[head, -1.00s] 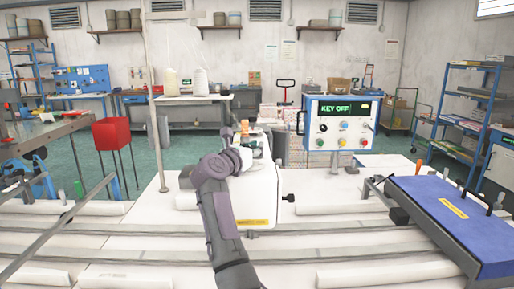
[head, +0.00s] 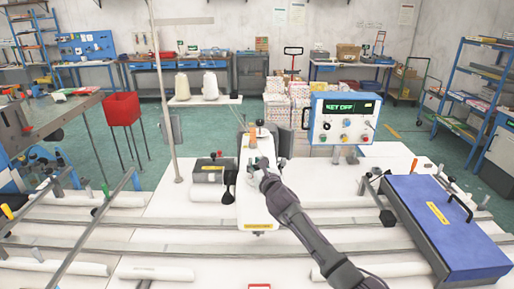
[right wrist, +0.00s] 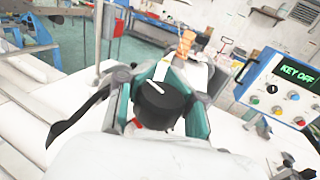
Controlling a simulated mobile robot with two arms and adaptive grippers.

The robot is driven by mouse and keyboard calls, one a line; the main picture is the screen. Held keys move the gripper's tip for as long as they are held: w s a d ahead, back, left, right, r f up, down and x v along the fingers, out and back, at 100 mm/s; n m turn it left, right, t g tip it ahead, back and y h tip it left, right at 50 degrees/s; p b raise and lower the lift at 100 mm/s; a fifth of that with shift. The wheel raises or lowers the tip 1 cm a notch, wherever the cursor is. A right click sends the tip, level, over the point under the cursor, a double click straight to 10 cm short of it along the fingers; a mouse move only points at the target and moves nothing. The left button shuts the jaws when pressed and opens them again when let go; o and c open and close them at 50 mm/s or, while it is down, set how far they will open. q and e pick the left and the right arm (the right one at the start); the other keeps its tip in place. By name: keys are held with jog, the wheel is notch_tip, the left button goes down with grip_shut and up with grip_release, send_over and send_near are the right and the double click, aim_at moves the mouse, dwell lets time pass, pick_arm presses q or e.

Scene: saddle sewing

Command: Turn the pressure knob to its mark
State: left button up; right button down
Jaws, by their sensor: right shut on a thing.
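The black pressure knob (right wrist: 165,108) has a white pointer line on its top, slanting to the upper left in the right wrist view. A small red mark (right wrist: 137,122) shows at its lower left edge, apart from the white line. My right gripper (right wrist: 160,98) is shut around the knob, with a teal finger on either side. In the head view my right gripper (head: 262,168) is at the top of the white sewing machine (head: 258,212) and largely hides the knob. My left gripper is not in view.
A blue control box (head: 345,122) reading "KEY OFF" stands behind right, with several knobs. A blue-topped block (head: 445,225) lies at the right. A dark box (head: 212,171) sits left of the machine. Rails (head: 150,228) run across the white table.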

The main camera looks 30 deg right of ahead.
jog(key=shift+a+f+n+y+p, duration=0.2)
jog(key=shift+n+y, duration=0.45)
jog(key=shift+y, duration=0.35)
jog(key=shift+a+f+n+y+p, duration=0.15)
jog(key=shift+n+y, duration=0.5)
jog(key=shift+y, duration=0.35)
jog(key=c, duration=1.1)
grip_release()
jog(key=shift+s, duration=0.1)
jog(key=shift+r, duration=0.2)
jog(key=shift+s, duration=0.1)
jog(key=s, duration=1.2)
jog(key=shift+d, duration=0.4)
